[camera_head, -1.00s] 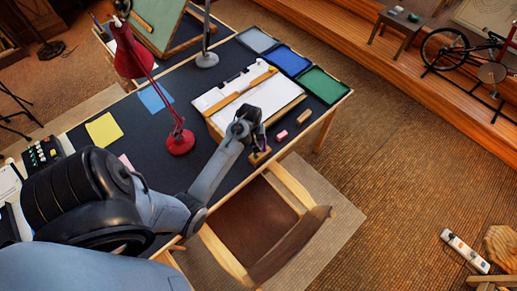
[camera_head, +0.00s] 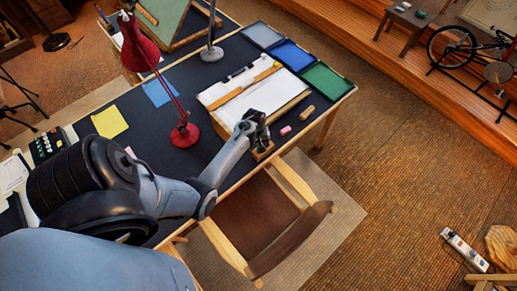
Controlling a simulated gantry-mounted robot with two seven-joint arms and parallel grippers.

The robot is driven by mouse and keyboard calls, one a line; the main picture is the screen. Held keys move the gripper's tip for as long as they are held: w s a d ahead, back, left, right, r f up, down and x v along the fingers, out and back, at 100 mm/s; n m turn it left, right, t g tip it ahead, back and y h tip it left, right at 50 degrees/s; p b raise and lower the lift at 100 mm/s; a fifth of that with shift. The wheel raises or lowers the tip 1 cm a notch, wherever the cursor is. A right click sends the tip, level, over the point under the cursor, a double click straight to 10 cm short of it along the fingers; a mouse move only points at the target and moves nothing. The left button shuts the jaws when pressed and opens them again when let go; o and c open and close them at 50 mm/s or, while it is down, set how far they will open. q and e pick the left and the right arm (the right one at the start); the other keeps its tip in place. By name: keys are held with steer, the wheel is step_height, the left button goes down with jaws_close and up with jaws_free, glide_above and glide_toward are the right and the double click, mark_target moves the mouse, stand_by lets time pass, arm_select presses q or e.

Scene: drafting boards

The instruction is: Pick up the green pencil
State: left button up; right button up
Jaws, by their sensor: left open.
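I cannot make out the green pencil; the gripper hides much of what is at the block. My right gripper is not in view.
A drawing board with white paper (camera_head: 235,91) lies beside the gripper. A pink eraser (camera_head: 285,131) and a tan block (camera_head: 307,112) lie to the right. Blue (camera_head: 292,54) and green (camera_head: 326,78) trays are behind. A red lamp (camera_head: 184,135) and chair (camera_head: 262,225) flank the arm.

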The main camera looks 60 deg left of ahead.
arm_select(q)
steer(key=shift+w+f, duration=0.1)
steer(key=shift+f, duration=1.2)
jaws_close()
